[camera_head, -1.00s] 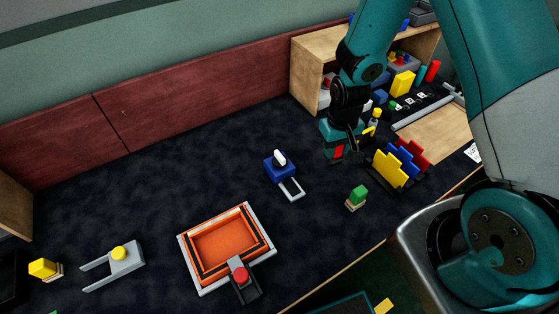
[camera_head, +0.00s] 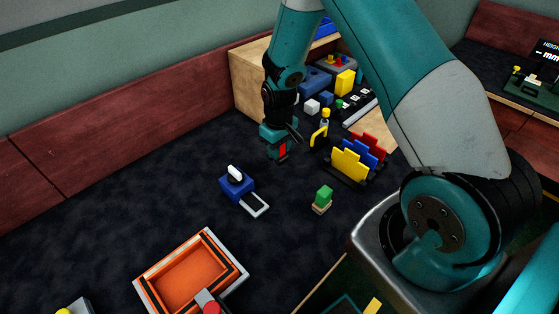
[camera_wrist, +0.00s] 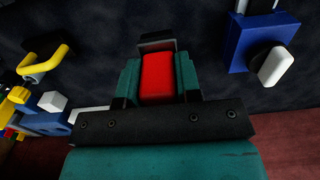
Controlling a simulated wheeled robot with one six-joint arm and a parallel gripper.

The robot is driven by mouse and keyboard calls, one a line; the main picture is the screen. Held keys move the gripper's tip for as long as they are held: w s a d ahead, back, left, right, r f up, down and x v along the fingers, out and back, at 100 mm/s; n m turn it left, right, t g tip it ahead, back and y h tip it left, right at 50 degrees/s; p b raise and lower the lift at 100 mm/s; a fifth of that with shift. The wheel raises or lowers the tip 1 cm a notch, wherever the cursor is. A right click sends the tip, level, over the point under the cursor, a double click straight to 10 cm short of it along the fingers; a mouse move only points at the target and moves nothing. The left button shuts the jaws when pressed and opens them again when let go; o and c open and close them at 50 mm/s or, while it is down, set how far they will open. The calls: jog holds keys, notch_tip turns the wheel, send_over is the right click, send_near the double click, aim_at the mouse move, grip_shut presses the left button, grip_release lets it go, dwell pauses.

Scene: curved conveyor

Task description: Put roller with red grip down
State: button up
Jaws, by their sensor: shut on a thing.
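My gripper (camera_head: 279,153) is shut on the red grip of the roller (camera_head: 283,149), low over the dark worktop, between the blue block with a white knob and the yellow-handled tool. In the wrist view the red grip (camera_wrist: 157,76) sits between my two teal fingers (camera_wrist: 157,80). A dark grey end of the roller shows just beyond the grip. The rest of the roller is hidden, and I cannot tell whether it touches the worktop.
A blue block with white knob (camera_head: 236,184) stands left of my gripper. An orange tray (camera_head: 190,275) lies in front. Dark worktop (camera_head: 120,205) is clear at left.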

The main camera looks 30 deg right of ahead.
jog(key=shift+f, duration=2.95)
jog(key=shift+f, duration=0.15)
jog(key=o, duration=1)
jog(key=shift+c, duration=0.2)
